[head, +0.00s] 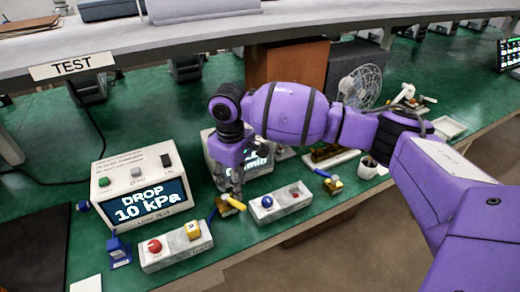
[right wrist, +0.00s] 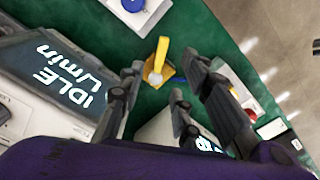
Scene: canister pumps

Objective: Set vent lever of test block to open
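A small brass-yellow block (head: 237,204) stands on the green bench below my right gripper, with a blue part beside it in the head view. In the right wrist view, a yellow lever (right wrist: 161,52) rises from a yellow base, beyond the fingertips. I cannot tell its setting. My right gripper (head: 232,188) points down; its fingers are spread with empty space between them in the right wrist view (right wrist: 165,88). No contact with the lever is visible. A similar yellow block with a blue lever (head: 331,182) stands farther right. My left gripper is not in view.
A display box (head: 112,185) reading DROP 10 kPa stands left under the TEST sign (head: 70,66). Another display (right wrist: 68,80) reads IDLE, beside the right gripper. Grey switch boxes (head: 160,260) (head: 283,208) line the front edge.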

